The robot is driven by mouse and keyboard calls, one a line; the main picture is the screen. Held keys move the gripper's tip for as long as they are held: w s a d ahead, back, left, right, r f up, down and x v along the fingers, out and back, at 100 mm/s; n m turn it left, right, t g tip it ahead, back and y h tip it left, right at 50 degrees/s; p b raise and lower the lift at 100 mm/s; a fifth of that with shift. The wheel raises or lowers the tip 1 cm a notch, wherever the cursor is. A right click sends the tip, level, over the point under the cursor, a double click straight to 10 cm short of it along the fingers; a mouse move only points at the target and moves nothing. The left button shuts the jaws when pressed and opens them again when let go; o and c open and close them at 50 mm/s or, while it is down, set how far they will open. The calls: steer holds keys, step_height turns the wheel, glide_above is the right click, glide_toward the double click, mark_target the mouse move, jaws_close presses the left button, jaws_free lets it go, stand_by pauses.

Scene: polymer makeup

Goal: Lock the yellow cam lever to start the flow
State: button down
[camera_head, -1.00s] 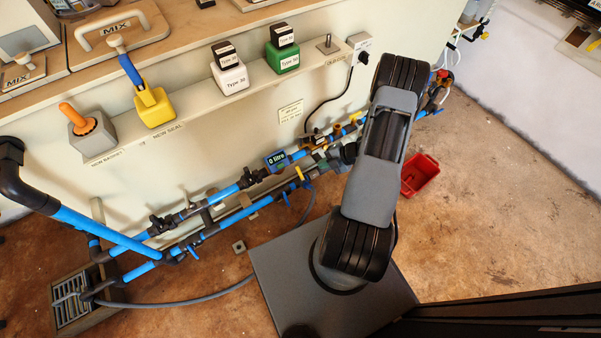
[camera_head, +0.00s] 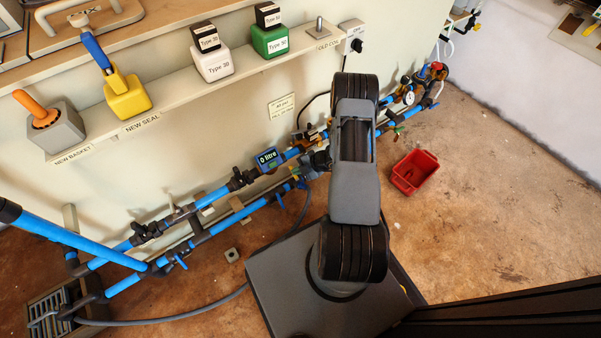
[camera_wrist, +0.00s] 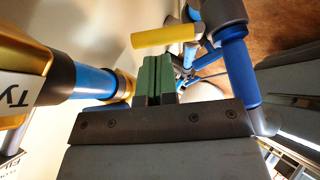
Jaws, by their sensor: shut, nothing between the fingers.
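The yellow cam lever (camera_wrist: 165,36) shows in the wrist view as a yellow bar pointing left from a grey pivot (camera_wrist: 203,28) on the blue pipe (camera_wrist: 238,72). My gripper (camera_wrist: 155,78) has its two green fingers shut together with nothing between them. In the picture the fingers lie below the lever, with a visible gap; the depth between them is hard to tell. In the head view my arm covers this stretch of pipe, and I cannot make out the lever or the fingertips there.
A gold fitting (camera_wrist: 122,95) and a labelled gold body (camera_wrist: 22,75) stand left of my fingers. In the head view, blue pipes run along the cabinet, with a display (camera_head: 267,158) reading 0 litre. A red bin (camera_head: 415,172) stands on open floor at right.

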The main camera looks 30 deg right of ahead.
steer(key=shift+w+f, duration=0.25)
steer(key=shift+f, duration=0.1)
steer(key=shift+r, duration=0.1)
steer(key=shift+w+p, duration=0.3)
steer(key=shift+a, duration=0.1)
steer(key=shift+s, duration=0.1)
